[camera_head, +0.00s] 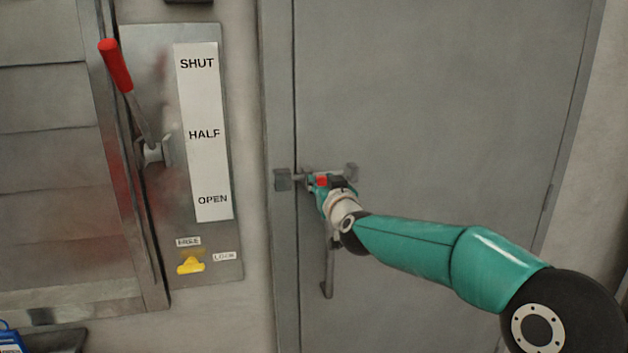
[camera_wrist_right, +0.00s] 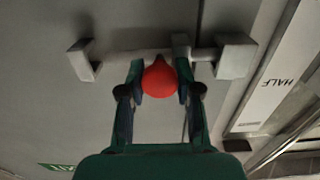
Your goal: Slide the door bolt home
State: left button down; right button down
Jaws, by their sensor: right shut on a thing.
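The door bolt is a grey rod (camera_wrist_right: 205,54) lying level across the grey door (camera_head: 430,110). Its red knob (camera_wrist_right: 160,78) also shows in the head view (camera_head: 321,181). My right gripper (camera_wrist_right: 160,80) is shut on the red knob, one finger on each side; it also shows in the head view (camera_head: 326,184). The rod crosses the door's edge and meets the keeper block (camera_head: 283,180) on the frame. How deep its end sits in the keeper is hidden. A bracket (camera_head: 351,172) stands at the far end. My left gripper is not in view.
A grey door handle (camera_head: 328,265) hangs below the bolt, close to my right wrist. Left of the door is a lever with a red grip (camera_head: 115,65) on a panel marked SHUT, HALF, OPEN. A yellow knob (camera_head: 190,265) sits under it.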

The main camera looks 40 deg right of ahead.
jog(key=shift+a, duration=0.2)
jog(key=c, duration=0.8)
grip_release()
jog(key=shift+w+a, duration=0.1)
jog(key=shift+a, duration=0.05)
jog(key=v, duration=1.2)
jog(key=shift+f, duration=0.1)
